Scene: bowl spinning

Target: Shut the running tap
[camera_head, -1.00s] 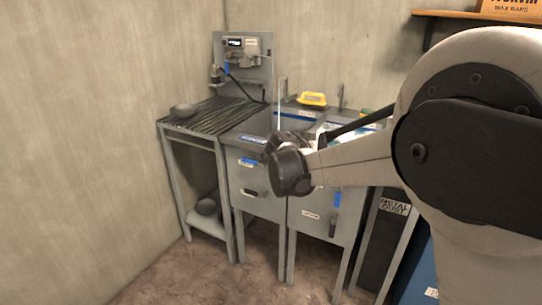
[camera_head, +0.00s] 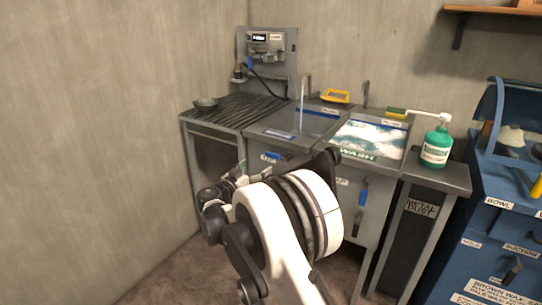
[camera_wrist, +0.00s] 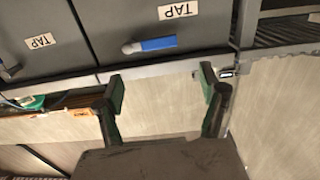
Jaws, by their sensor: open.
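The left tap spout (camera_head: 304,88) stands behind the left basin, and a thin stream of water falls from it. The left tap lever (camera_head: 272,156) has a blue grip and lies level on the grey front panel. In the wrist view the lever (camera_wrist: 150,45) is beside a TAP label, above the space between my fingers. The right tap lever (camera_head: 363,191) hangs upright; only its end shows in the wrist view (camera_wrist: 9,70). My gripper (camera_wrist: 162,88) is open and empty, apart from the lever. In the head view my gripper (camera_head: 241,171) is left of and below the lever.
A slatted rack (camera_head: 240,109) with a grey bowl (camera_head: 206,103) is at the left. The right basin (camera_head: 366,138) holds foamy water. A green pump bottle (camera_head: 436,147) stands on the right counter. A blue machine (camera_head: 500,210) is at the far right. A wall bounds the left side.

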